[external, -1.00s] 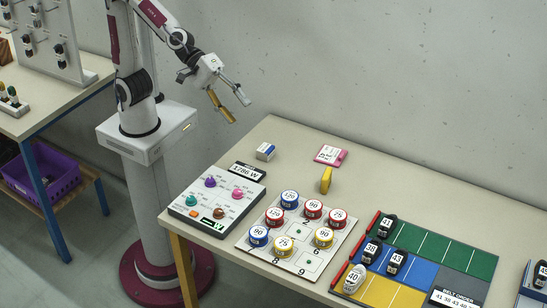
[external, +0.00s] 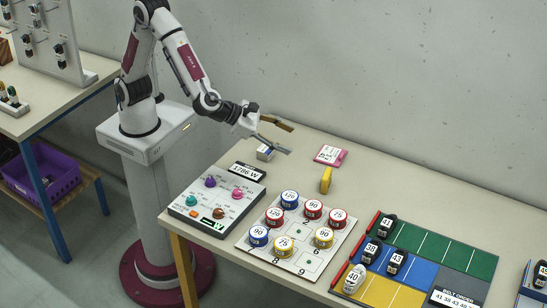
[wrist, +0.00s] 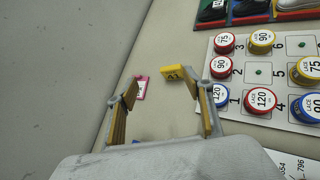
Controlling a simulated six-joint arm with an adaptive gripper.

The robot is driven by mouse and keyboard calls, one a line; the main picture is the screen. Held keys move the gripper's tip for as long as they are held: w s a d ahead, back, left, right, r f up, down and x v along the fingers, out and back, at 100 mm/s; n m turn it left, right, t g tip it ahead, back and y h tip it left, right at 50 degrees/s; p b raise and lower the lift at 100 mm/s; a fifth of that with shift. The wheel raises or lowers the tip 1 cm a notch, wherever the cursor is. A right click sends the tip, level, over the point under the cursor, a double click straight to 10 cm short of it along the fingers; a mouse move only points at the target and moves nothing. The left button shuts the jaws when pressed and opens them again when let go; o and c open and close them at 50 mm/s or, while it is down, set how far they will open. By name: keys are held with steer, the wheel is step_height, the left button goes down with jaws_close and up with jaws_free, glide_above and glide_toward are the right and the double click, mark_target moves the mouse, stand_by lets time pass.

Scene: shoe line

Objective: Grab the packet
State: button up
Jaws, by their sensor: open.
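A flat pink packet with a white label (external: 330,155) lies on the table near its back edge. In the wrist view the pink packet (wrist: 141,88) shows beside the tip of the left finger, ahead of the jaws. My gripper (external: 289,140) is open and empty above the table, left of the pink packet and over the small blue-and-white block (external: 265,152), which it partly hides. In the wrist view my gripper (wrist: 168,90) has its fingers spread wide, with a yellow block (wrist: 174,74) beyond them.
The yellow block (external: 326,180) stands upright in front of the packet. A white board with several round lace tins (external: 290,199), a knob panel (external: 215,200) and a coloured shoe mat (external: 440,245) fill the front. The back right of the table is clear.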

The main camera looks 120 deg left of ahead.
steer(key=s+a+f+n+g+y, duration=0.4)
steer(key=s+f+n, duration=0.1)
steer(key=f+n, duration=0.35)
steer(key=n+g+y, duration=0.3)
steer(key=n+g, duration=0.2)
steer(key=n, duration=0.1)
glide_toward(264, 149)
steer(key=a, duration=0.2)
steer(key=w+a, duration=0.1)
steer(key=shift+w+a+f, duration=0.1)
steer(key=shift+f, duration=0.2)
steer(key=shift+s+f+n+g, duration=0.1)
steer(key=shift+s+n+g, duration=0.15)
steer(key=shift+s+g, duration=0.15)
steer(key=shift+w, duration=0.1)
steer(key=shift+x, duration=1.3)
steer(key=shift+f+x, duration=0.1)
steer(key=shift+x, duration=1.2)
steer(key=shift+f+x, duration=0.15)
steer(key=shift+x, duration=1.15)
steer(key=c, duration=1.2)
